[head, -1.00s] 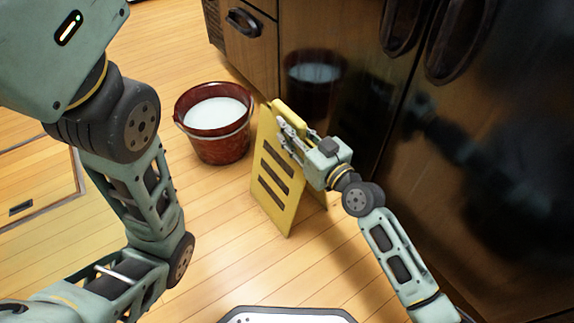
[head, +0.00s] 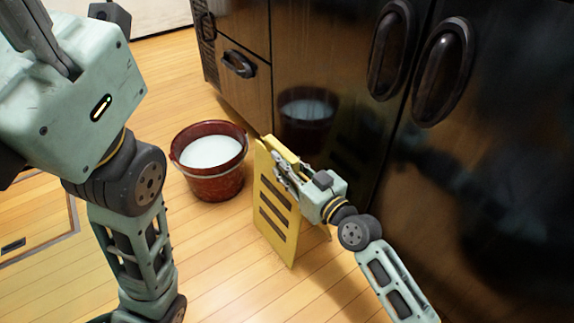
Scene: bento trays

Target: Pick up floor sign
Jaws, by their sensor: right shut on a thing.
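The yellow floor sign (head: 278,225) stands upright on the wooden floor, with dark slots across its front panel, beside the dark cabinet. My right gripper (head: 283,170) is at the sign's upper part, shut on it. The sign's rear panel is mostly hidden behind the front panel and my gripper. Whether its feet touch the floor is hard to tell. My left gripper (head: 40,30) is raised at the upper left, cut by the picture's edge, away from the sign; its fingertips are not clearly shown.
A red-brown bucket (head: 212,186) with whitish liquid stands just left of the sign. A glossy dark cabinet (head: 330,65) with handles fills the right side and is close behind the sign. A floor hatch (head: 40,245) lies at the left. The floor in front is clear.

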